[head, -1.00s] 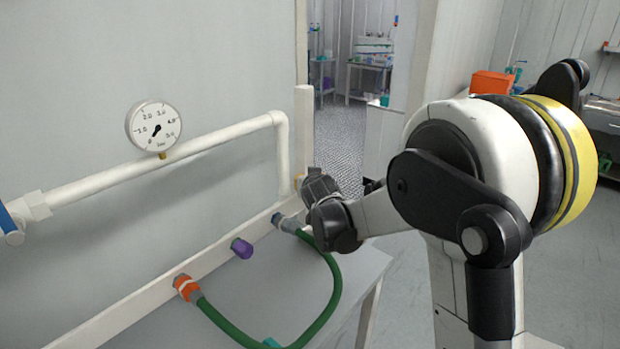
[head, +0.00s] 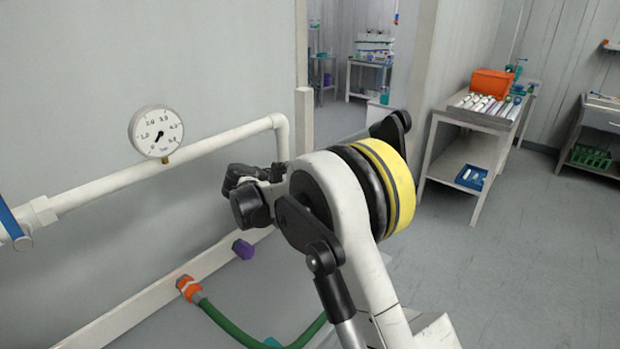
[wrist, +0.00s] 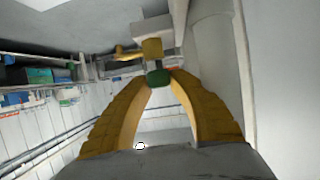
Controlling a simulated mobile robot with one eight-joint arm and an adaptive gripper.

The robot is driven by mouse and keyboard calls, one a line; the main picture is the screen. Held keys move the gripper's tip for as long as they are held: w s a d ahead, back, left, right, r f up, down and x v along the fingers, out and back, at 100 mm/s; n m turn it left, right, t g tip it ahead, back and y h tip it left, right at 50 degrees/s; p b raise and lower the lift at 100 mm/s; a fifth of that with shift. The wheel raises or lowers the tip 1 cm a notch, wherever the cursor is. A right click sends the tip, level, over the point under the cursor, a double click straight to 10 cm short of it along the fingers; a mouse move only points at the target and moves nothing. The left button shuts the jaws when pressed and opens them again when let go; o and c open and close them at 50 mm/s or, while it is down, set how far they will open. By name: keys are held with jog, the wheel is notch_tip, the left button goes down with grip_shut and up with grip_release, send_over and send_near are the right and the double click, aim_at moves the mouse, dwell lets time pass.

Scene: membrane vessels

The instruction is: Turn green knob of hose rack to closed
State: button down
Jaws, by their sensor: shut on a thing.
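The green knob (wrist: 158,77) shows in the wrist view, at the upper middle, at the end of a yellow valve body (wrist: 152,48). My gripper (wrist: 159,84) has its two yellow fingers closed in on both sides of the knob, shut on it. In the head view, my gripper (head: 238,180) is a dark shape in front of the wall, near the bend of the white pipe. The green knob is hidden there behind my gripper and arm. I cannot tell the knob's turned position.
A white pipe (head: 170,173) with a round gauge (head: 157,132) runs along the wall. Below are a purple knob (head: 243,249) and a green hose (head: 235,330) on an orange coupling (head: 188,288). A cart (head: 452,167) stands at right, with free floor before it.

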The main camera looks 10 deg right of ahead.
jog(key=m+g+h+p, duration=0.1)
jog(key=m+g, duration=0.2)
jog(key=m+g+h+p, duration=0.1)
jog(key=m+g, duration=0.1)
jog(key=g, duration=0.1)
jog(key=shift+f+m+g, duration=0.2)
jog(key=shift+m+g, duration=0.1)
jog(key=shift+m, duration=0.1)
jog(key=shift+s+g, duration=0.1)
jog(key=shift+g, duration=0.2)
jog(key=c, duration=1.2)
grip_release()
jog(key=shift+o, duration=0.2)
jog(key=shift+r, duration=0.1)
jog(key=shift+t, duration=0.4)
